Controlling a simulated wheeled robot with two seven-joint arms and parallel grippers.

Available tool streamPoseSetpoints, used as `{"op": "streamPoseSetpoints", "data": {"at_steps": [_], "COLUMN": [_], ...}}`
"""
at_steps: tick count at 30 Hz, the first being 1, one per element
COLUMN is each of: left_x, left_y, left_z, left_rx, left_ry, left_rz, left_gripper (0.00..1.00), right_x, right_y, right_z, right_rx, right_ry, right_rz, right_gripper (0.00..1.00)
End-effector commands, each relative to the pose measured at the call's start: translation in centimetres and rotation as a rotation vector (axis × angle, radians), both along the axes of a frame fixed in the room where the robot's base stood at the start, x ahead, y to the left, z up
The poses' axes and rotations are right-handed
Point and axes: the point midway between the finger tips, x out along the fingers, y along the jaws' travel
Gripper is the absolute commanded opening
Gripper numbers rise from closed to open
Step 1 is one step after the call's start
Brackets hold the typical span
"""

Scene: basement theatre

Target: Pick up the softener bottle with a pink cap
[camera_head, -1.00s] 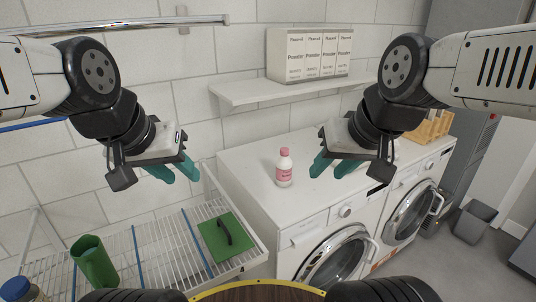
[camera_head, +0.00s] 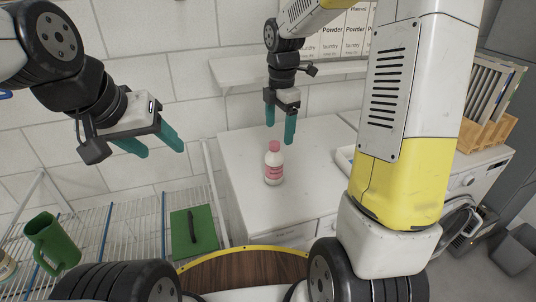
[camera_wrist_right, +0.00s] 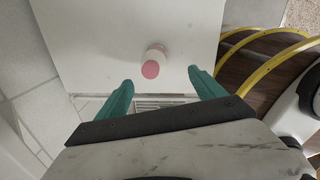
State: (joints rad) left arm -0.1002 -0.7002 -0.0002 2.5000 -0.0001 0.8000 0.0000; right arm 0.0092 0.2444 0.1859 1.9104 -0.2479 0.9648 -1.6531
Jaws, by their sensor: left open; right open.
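The softener bottle (camera_head: 273,165) is white with a pink cap and a pink label. It stands upright on the white machine top in the head view. In the right wrist view the bottle (camera_wrist_right: 154,60) is seen from above, cap foremost, centred ahead of the fingers. My right gripper (camera_head: 281,137) is open and empty, teal fingers pointing down, above and behind the bottle. It also shows in the right wrist view (camera_wrist_right: 160,90), its fingers apart and not touching the bottle. My left gripper (camera_head: 155,148) is open and empty in the air at the left, above the wire rack.
The wire rack (camera_head: 130,228) at left holds a green jug (camera_head: 52,243) and a green board (camera_head: 194,232) with a dark handle. A shelf (camera_head: 235,75) with powder boxes (camera_head: 333,42) is on the wall. A wooden crate (camera_head: 487,132) stands at right. The machine top around the bottle is clear.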

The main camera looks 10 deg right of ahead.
Motion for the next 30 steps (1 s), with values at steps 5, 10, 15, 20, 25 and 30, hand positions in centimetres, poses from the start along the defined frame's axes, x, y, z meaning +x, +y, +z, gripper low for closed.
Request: {"op": "streamPoseSetpoints", "data": {"at_steps": [5,10,15,20,25,30], "left_x": [0.0,0.0,0.0,0.0,0.0,0.0], "left_y": [0.0,0.0,0.0,0.0,0.0,0.0], "left_z": [0.0,0.0,0.0,0.0,0.0,0.0], "left_rx": [0.000,0.000,0.000,0.000,0.000,0.000], "left_ry": [0.000,0.000,0.000,0.000,0.000,0.000], "left_rz": [0.000,0.000,0.000,0.000,0.000,0.000], "left_gripper": [0.56,0.56,0.56,0.56,0.56,0.56], "right_x": [2.0,2.5,2.4,2.4,2.4,2.4], "right_y": [0.5,0.7,0.7,0.7,0.8,0.7], "right_z": [-2.9,-4.3,-6.3,-8.5,-10.8,-11.4], "right_rx": [-0.016,-0.020,-0.019,-0.020,-0.020,-0.020], "right_ry": [0.053,0.067,0.067,0.069,0.067,0.064], "right_rz": [0.218,0.286,0.287,0.287,0.286,0.284], "right_gripper": [0.79,0.79,0.79,0.79,0.79,0.79]}}
